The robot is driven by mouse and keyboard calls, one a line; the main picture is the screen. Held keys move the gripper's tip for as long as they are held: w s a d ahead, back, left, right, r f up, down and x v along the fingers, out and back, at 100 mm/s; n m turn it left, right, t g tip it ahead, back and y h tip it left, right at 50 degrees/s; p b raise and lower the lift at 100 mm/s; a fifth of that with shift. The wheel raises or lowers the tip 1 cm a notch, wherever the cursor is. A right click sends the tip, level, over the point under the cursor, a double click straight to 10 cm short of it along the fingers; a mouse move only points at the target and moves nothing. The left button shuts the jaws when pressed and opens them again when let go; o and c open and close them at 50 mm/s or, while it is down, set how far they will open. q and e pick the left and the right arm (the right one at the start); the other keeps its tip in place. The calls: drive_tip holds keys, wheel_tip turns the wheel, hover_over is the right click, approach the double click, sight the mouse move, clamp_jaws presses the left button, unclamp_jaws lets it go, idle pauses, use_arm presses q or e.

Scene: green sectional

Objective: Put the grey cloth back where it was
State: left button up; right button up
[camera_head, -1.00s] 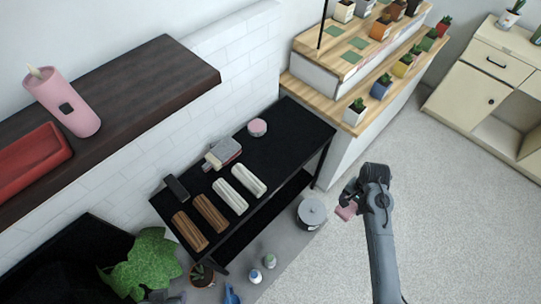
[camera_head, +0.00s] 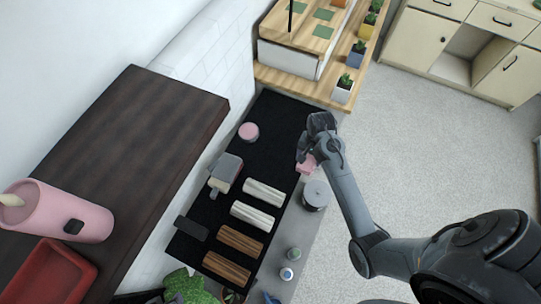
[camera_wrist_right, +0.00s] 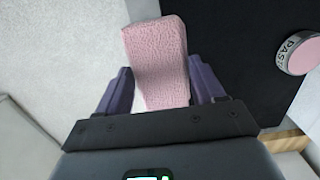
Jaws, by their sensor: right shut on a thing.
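My right gripper (camera_head: 308,158) is shut on a pink, rough-textured block-like thing (camera_head: 304,166), at the right edge of the black table (camera_head: 283,115). In the right wrist view the pink thing (camera_wrist_right: 157,55) sticks out between the two fingers (camera_wrist_right: 163,88). I cannot tell whether it touches the table. No plainly grey cloth is in my grip. Two pale, ribbed rolls (camera_head: 264,193) (camera_head: 251,215), perhaps cloths, lie side by side on the table, left of and below the gripper. My left gripper is not in view.
Two brown rolls (camera_head: 241,240) (camera_head: 226,267), a grey-and-white boxy item (camera_head: 226,172), a black item (camera_head: 191,228) and a round pink tin (camera_head: 248,131) are on the table. A grey lidded pot (camera_head: 315,196) stands close below my gripper. A wooden plant stand (camera_head: 290,84) is behind.

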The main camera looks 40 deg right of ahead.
drive_tip(key=w+a+f, duration=0.1)
drive_tip(key=w+f, duration=0.1)
drive_tip(key=w, duration=0.1)
drive_tip(key=w+a+f+b, duration=0.1)
drive_tip(key=w+a+f, duration=0.1)
drive_tip(key=w, duration=0.1)
drive_tip(key=w+a+f, duration=0.2)
drive_tip(key=w, duration=0.2)
drive_tip(key=shift+f, duration=0.4)
drive_tip(key=shift+a+f+b, duration=0.1)
drive_tip(key=shift+f+b, duration=0.35)
drive_tip(key=shift+f, duration=1.55)
drive_tip(key=shift+f, duration=0.1)
drive_tip(key=o, duration=1.2)
